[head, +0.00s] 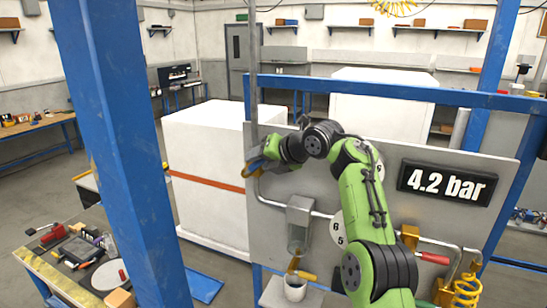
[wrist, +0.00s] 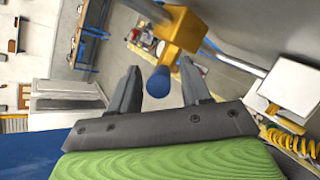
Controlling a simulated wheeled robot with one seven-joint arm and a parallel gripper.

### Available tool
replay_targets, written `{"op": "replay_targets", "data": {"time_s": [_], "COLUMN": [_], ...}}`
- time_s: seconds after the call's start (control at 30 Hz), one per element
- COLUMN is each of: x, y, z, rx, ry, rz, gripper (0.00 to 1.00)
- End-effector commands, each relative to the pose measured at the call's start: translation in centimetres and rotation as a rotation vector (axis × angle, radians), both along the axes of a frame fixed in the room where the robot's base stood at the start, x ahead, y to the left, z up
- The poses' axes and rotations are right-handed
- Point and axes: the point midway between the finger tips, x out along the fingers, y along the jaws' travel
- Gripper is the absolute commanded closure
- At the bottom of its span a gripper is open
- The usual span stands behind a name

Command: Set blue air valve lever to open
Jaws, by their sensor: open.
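The blue air valve lever (wrist: 159,83) shows its rounded end between my fingers in the wrist view. It runs up to a yellow valve body (wrist: 182,33) on a pale pipe. My gripper (wrist: 160,68) is open, with one finger on each side of the lever; I cannot tell whether either touches it. In the head view my gripper (head: 256,163) is at the upper left edge of the grey panel (head: 275,222), by the pipe. The lever is largely hidden there by my arm.
A display (head: 447,184) reads 4.2 bar. A red-handled valve (head: 433,258) and a yellow coiled hose (head: 466,288) are at the panel's lower right. An orange-handled valve (head: 304,274) sits above a cup (head: 295,288). A blue post (head: 120,140) stands left, near a tool bench (head: 40,275).

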Motion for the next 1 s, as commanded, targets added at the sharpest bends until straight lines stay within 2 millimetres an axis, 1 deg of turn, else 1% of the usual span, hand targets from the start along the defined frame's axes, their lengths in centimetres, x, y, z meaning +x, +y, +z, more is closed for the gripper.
{"op": "replay_targets", "data": {"time_s": [0.07, 0.3, 0.4, 0.5, 0.67, 0.87, 0.9, 1.0], "x": [-1.1, -5.5, -7.1, -8.4, -9.3, -9.4, -9.4, -9.3], "y": [-1.2, -5.2, -6.7, -7.8, -8.5, -8.5, -8.5, -8.7], "z": [0.6, 4.2, 5.7, 6.7, 7.4, 7.4, 7.4, 7.1], "rx": [-0.002, -0.001, -0.001, -0.001, 0.0, 0.0, 0.0, 0.022], "ry": [-0.004, -0.004, -0.003, -0.002, -0.002, -0.001, -0.001, 0.011], "rz": [-0.004, -0.004, -0.005, -0.003, 0.001, 0.001, 0.001, -0.013], "gripper": [0.53, 0.53, 0.53, 0.53, 0.53, 0.53, 0.54, 0.69]}}
